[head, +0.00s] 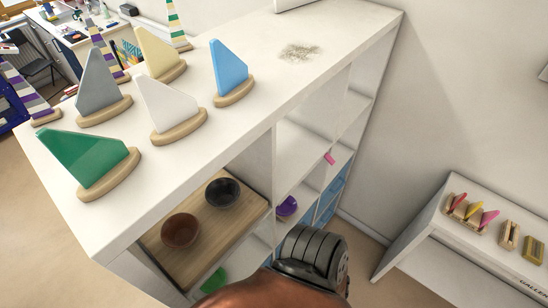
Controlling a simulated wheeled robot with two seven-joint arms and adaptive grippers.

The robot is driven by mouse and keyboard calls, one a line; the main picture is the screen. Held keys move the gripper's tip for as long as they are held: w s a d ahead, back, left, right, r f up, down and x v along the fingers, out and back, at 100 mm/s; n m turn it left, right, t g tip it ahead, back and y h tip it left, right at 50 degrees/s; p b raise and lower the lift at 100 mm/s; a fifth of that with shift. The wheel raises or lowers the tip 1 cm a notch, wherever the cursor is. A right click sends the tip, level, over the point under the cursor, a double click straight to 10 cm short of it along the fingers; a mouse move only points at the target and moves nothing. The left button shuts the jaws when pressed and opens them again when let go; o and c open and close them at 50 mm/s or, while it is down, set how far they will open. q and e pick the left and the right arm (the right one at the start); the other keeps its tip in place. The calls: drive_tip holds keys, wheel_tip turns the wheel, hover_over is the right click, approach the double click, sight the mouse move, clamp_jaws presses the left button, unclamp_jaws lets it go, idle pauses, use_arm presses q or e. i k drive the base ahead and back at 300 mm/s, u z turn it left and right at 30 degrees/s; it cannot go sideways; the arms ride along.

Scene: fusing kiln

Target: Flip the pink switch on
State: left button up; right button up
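A small pink piece (329,158), which looks like the pink switch, sticks out at a divider of the white shelf unit, in the middle of the view. It is too small to tell whether it is on or off. One of my arms reaches up from the bottom edge, with a dark ribbed joint in front of the lower shelves. No fingers show on it, and I cannot tell which arm it is. The pink piece stands clear above this joint. Neither gripper is in view.
The white shelf unit (345,60) carries several glass pieces on wooden bases, including a green one (80,157) and a blue one (229,66). Two bowls (180,230) sit on a wooden board inside. A purple bowl (287,206) is lower. A white table (425,235) stands right.

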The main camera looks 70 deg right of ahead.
sight(327, 156)
drive_tip(key=u, duration=0.5)
drive_tip(key=k, duration=1.7)
drive_tip(key=z, duration=2.05)
drive_tip(key=k, duration=0.5)
drive_tip(key=z, duration=0.65)
drive_tip(key=i, duration=0.75)
